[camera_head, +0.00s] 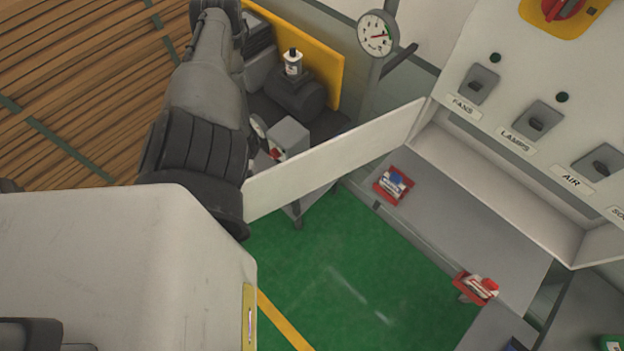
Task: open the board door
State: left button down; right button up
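The board (520,75) is a white cabinet at the upper right with labelled switches for FANS, LAMPS and AIR, and a fourth label cut off by the right edge. Its door appears to be the long white panel (340,155) that stands out from the board's lower left corner, swung away from the switches. The panel's far left end is hidden behind an arm in the foreground. That jointed grey arm with dark ribbed sleeves and a large white housing fills the left side and seems to be mine. No fingertips of my left or right gripper show.
A round gauge (377,34) on a post stands behind the door panel. Dark machinery with a small bottle (293,62) sits beyond it. Red trays (394,185) and (477,288) lie on grey surfaces below the board. Green floor (345,275) is clear between them and my arm.

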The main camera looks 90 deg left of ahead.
pick_arm(q)
jog(key=shift+s+a, duration=0.1)
jog(key=shift+a, duration=0.15)
jog(key=c, duration=1.2)
grip_release()
jog(key=w+a+b, duration=0.2)
jog(key=a+b, duration=0.2)
jog(key=a, duration=0.9)
jog(key=shift+a, duration=0.3)
jog(key=shift+w, duration=0.1)
